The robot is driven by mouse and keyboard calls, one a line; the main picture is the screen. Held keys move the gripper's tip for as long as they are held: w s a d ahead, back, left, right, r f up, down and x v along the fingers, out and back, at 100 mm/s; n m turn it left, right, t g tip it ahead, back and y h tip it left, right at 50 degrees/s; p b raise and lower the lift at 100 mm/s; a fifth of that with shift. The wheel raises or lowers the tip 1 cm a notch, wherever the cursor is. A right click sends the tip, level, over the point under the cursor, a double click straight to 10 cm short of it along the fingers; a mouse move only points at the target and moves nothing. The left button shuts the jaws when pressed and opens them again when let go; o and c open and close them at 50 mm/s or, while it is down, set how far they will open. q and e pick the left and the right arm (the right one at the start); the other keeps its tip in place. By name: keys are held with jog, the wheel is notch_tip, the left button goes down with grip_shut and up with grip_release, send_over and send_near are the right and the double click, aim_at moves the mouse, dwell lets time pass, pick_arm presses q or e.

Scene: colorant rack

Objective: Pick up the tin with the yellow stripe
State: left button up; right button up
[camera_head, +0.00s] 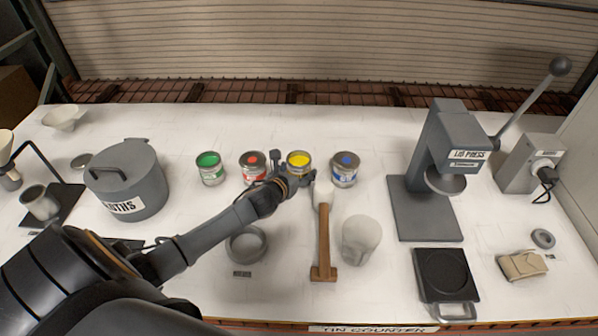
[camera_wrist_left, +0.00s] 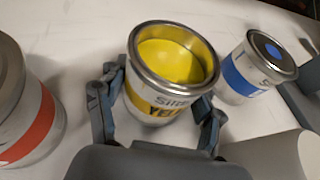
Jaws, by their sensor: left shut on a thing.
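The tin with the yellow stripe (camera_head: 299,160) stands in the row of tins on the white counter, between the red and blue tins. In the left wrist view this yellow tin (camera_wrist_left: 172,75) fills the middle, with yellow inside its rim and a yellow band on its side. My left gripper (camera_head: 294,177) reaches it from the front. In the left wrist view the gripper (camera_wrist_left: 160,105) has one finger on each side of the tin and is shut on it. The tin's lower part is hidden by the gripper. My right gripper is not in view.
The red tin (camera_head: 253,167) is close on the left and the blue tin (camera_head: 344,168) close on the right. A green tin (camera_head: 210,168) stands further left. A mallet (camera_head: 323,240) and a pale cup (camera_head: 361,240) are in front. A lid press (camera_head: 440,170) stands right.

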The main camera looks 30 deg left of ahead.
pick_arm(q)
jog(key=shift+r+b, duration=0.35)
jog(key=shift+r, duration=1.05)
jog(key=s+a+r+b, duration=0.1)
jog(key=s+a+r, duration=0.2)
jog(key=s+r, duration=0.6)
jog(key=shift+s+r+b, duration=0.3)
jog(key=shift+s+b, duration=0.05)
jog(key=shift+s, duration=1.8)
